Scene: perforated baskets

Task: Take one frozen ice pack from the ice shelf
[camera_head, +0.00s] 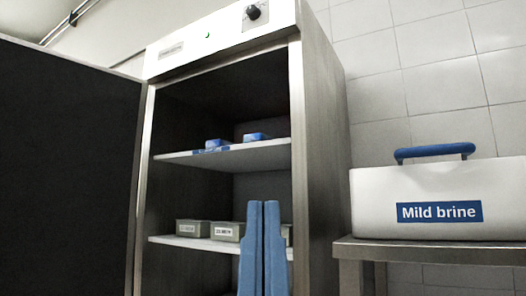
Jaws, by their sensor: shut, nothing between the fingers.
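Two small blue packs rest on the upper shelf (240,157) of the open cabinet. The left pack (216,143) has a flat blue piece in front of it, at the shelf's front edge. The right pack (255,136) sits farther back. My gripper (263,204) shows as two upright blue fingers, shut and empty, at the bottom of the picture. The fingertips appear lower than the upper shelf, in front of the lower shelf. How far they are from the shelves I cannot tell.
The lower shelf (185,242) holds labelled grey containers (193,228), partly hidden by my fingers. The cabinet door (65,165) stands open at left. A white "Mild brine" box (375,205) with a blue handle sits on a metal table (430,250) at right.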

